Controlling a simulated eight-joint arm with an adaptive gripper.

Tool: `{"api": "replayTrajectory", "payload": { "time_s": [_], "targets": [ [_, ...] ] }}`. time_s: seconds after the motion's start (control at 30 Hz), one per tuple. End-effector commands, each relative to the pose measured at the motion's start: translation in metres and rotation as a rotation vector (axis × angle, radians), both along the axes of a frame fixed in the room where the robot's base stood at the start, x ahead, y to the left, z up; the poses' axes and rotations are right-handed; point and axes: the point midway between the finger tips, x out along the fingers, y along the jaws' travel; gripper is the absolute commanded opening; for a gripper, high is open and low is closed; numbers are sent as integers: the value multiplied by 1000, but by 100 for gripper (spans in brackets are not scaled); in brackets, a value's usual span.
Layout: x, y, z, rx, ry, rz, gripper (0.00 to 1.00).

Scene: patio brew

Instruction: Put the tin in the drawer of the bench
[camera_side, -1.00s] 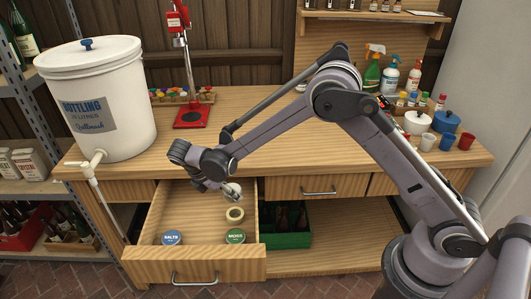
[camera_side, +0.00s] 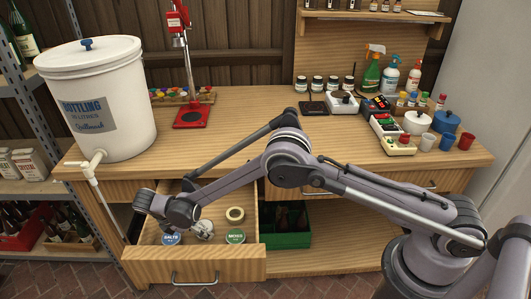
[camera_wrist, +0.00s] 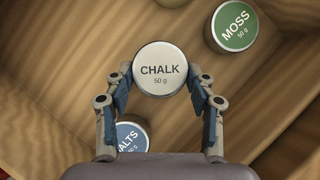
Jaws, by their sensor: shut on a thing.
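The bench drawer (camera_side: 140,253) is pulled open at the bench's left. My gripper (camera_wrist: 160,82) is shut on the sides of a round tin with a white lid marked CHALK (camera_wrist: 160,66). In the side view the gripper (camera_side: 203,231) is down inside the drawer with the pale tin, between two other tins. I cannot tell whether the tin touches the drawer floor. A blue SALTS tin (camera_side: 171,238) is to its left, also partly showing in the wrist view (camera_wrist: 132,137). A green MOSS tin (camera_side: 235,236) is to its right and in the wrist view (camera_wrist: 234,27).
A white bottling bucket (camera_side: 105,100) stands on the bench's left. Bottles, jars, gadgets and a blue pot (camera_side: 446,121) crowd the right. The bench middle is clear.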

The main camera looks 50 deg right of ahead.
Motion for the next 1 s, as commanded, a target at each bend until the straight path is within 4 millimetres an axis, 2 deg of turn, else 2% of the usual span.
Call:
{"api": "replayTrajectory", "payload": {
  "time_s": [0.1, 0.43, 0.47, 0.53, 0.87, 1.0],
  "targets": [
    [0, 0, -10, 0, 0, 0, 23],
    [0, 0, -13, 0, 0, 0, 23],
    [0, 0, -13, 0, 0, 0, 58],
    [0, 0, -13, 0, 0, 0, 78],
    [0, 0, -12, 0, 0, 0, 78],
    [0, 3, -4, 0, 0, 1, 78]
  ]
}}
